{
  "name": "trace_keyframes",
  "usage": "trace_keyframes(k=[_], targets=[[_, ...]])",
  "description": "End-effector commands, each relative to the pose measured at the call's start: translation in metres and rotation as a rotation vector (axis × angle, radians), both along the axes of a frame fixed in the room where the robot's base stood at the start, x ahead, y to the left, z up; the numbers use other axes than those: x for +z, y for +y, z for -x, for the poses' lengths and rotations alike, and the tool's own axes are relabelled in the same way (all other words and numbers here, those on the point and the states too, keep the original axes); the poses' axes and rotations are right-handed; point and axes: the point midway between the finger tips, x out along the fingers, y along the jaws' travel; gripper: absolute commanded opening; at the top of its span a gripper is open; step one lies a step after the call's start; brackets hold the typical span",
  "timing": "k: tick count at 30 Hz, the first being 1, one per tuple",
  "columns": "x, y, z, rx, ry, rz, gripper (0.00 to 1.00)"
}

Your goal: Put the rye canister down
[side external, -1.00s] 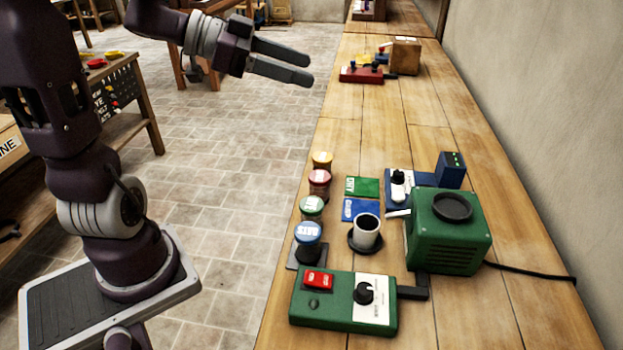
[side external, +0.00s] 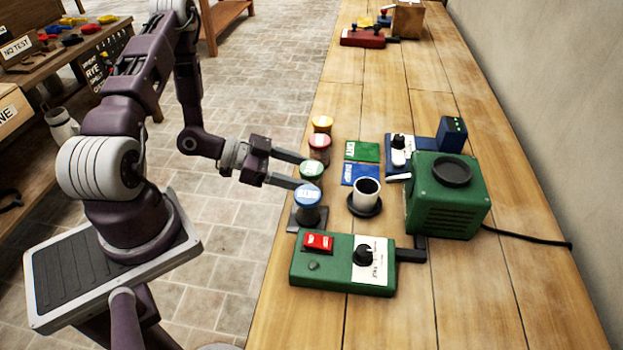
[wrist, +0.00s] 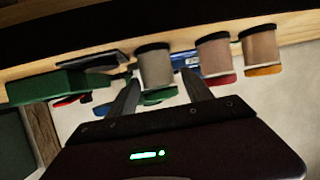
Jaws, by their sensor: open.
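A row of jar-like canisters stands along the left edge of the bench. They have a blue lid (side external: 307,196), a green lid (side external: 312,168), a red lid (side external: 319,142) and an orange lid (side external: 322,122). I cannot read which lid says rye. My gripper (side external: 307,172) is open, with its fingers on either side of the green-lidded canister. The wrist view, upside down, shows this canister (wrist: 155,68) upright between the fingers (wrist: 163,84); I cannot tell whether they touch it.
A green switch box (side external: 325,271) lies in front of the row. To the right are a white cup (side external: 367,188) on a dark saucer, green (side external: 362,151) and blue cards, and a green machine (side external: 447,205) with a cable. The bench's far middle is clear.

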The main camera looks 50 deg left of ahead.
Motion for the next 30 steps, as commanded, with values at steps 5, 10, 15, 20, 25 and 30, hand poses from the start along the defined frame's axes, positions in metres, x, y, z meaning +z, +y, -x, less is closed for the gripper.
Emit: trace_keyframes(k=[5,10,15,20,25,30], targets=[[-0.019,-0.020,-0.019,-0.005,0.001,0.002,0.59],[-0.027,-0.031,-0.036,-0.003,-0.001,-0.001,0.59],[-0.027,-0.031,-0.037,0.000,-0.001,-0.001,0.59],[-0.027,-0.031,-0.037,0.000,-0.001,-0.001,0.35],[-0.027,-0.031,-0.037,0.000,-0.001,0.001,0.02],[-0.027,-0.031,-0.037,0.000,-0.002,0.000,0.00]])
